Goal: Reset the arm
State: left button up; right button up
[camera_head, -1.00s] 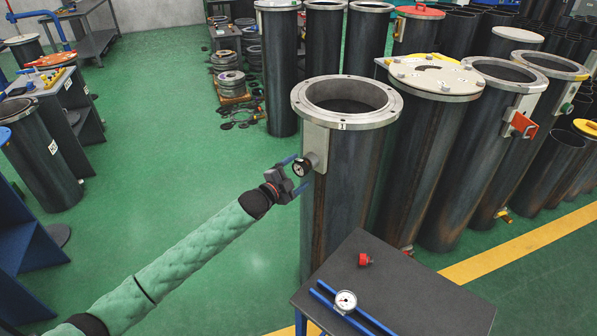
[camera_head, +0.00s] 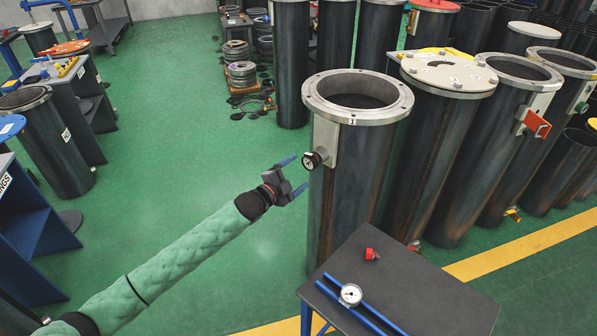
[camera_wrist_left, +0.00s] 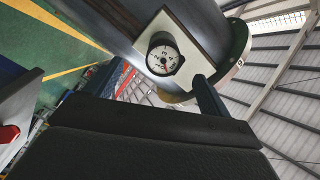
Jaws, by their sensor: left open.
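My left arm (camera_head: 165,256), in a green quilted sleeve, comes in from the lower left in the head view. My left gripper (camera_head: 295,174) is open and empty, its blue fingers apart. My right gripper is not in view.
A small dark table (camera_head: 440,300) at the lower right holds a red fitting (camera_head: 371,254), blue rails and a white-dialled gauge (camera_head: 350,294). More cylinders (camera_head: 445,130) stand close on the right. Green floor (camera_head: 170,145) is open to the left.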

pick_arm(q)
jog(key=shift+s+a, duration=0.3)
jog(key=shift+s, duration=0.05)
dwell(0.4)
